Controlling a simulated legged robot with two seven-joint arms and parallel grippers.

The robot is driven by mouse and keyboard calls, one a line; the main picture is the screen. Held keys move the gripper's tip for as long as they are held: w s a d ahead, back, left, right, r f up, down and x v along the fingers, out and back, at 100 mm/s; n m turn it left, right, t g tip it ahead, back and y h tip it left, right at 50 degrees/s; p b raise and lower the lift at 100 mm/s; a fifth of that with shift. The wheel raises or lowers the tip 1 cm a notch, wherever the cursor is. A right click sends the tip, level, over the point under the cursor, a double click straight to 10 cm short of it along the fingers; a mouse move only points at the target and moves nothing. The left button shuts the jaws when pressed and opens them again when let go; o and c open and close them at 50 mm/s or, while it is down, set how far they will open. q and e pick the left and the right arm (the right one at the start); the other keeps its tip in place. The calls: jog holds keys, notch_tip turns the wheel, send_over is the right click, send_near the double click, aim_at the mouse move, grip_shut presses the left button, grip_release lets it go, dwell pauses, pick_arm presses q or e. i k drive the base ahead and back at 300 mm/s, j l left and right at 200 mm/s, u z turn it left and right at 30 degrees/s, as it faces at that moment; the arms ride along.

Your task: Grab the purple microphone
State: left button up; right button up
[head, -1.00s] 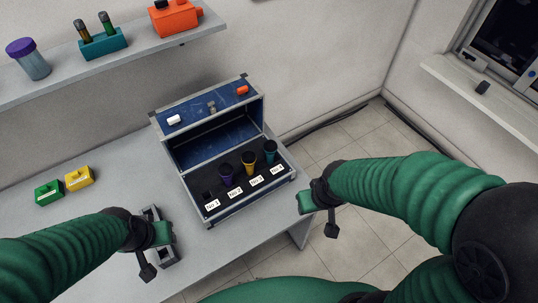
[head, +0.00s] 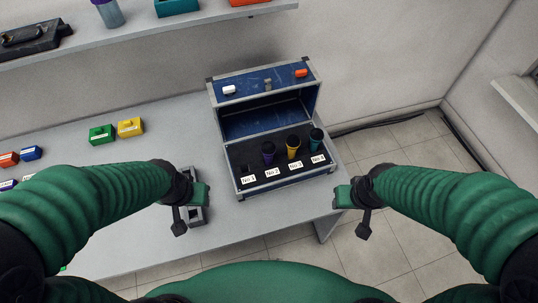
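The purple microphone (head: 268,152) stands upright in the slot labelled No 2 of an open blue case (head: 262,122) on the grey table. A yellow microphone (head: 293,147) and a teal microphone (head: 316,140) stand to its right. The slot at No 1 looks empty. My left gripper (head: 202,195) is left of the case's front corner, over the table, apart from the microphone. My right gripper (head: 343,196) is right of the case, near the table's right edge. Neither appears to hold anything; their finger gaps are too small to judge.
Green (head: 102,134) and yellow (head: 130,128) boxes sit on the table at left. A shelf (head: 130,43) runs above. Open floor (head: 400,160) lies right of the table.

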aim_at(268, 148)
jog(key=i+j+u, duration=0.1)
jog(key=u, duration=0.3)
jog(key=i+u, duration=0.15)
jog(key=u, duration=0.25)
jog(key=i+u, duration=0.15)
jog(key=u, duration=0.25)
